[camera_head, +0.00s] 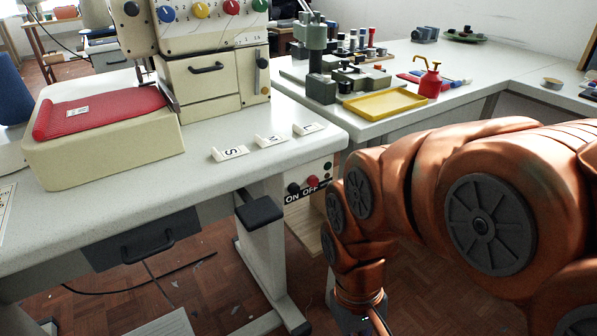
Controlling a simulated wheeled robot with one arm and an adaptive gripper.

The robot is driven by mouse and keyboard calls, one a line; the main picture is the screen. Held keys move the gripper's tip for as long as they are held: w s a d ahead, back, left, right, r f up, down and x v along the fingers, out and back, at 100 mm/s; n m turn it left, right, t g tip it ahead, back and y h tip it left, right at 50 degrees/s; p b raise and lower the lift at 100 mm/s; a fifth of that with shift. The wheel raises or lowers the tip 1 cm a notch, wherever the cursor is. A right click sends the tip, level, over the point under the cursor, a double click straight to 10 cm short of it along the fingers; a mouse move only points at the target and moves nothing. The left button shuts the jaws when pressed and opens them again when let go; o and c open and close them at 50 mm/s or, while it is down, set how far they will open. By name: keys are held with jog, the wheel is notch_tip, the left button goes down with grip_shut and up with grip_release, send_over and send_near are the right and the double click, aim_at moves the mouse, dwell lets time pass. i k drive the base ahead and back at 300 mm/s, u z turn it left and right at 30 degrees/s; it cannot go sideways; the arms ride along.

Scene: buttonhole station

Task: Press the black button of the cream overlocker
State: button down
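The cream overlocker (207,85) stands on the white table at the upper left, its top cut off by the frame. It has blue, yellow, red and green dials and a cream bed with a red cloth (100,112) on it. A cream switch box (325,171) is fixed under the table's right end. It carries a black button (293,188) above the word ON and a red button (313,182) above OFF. My copper arm comes from the right and bends down beside the box. My gripper lies below the bottom edge, out of view.
Letter markers (230,153) stand on the white table (210,190). Cables lie on the wood floor.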

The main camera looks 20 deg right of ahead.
aim_at(294, 188)
jog(key=z, duration=1.1)
jog(key=k, duration=1.2)
jog(key=u, duration=1.65)
jog(key=i, duration=0.5)
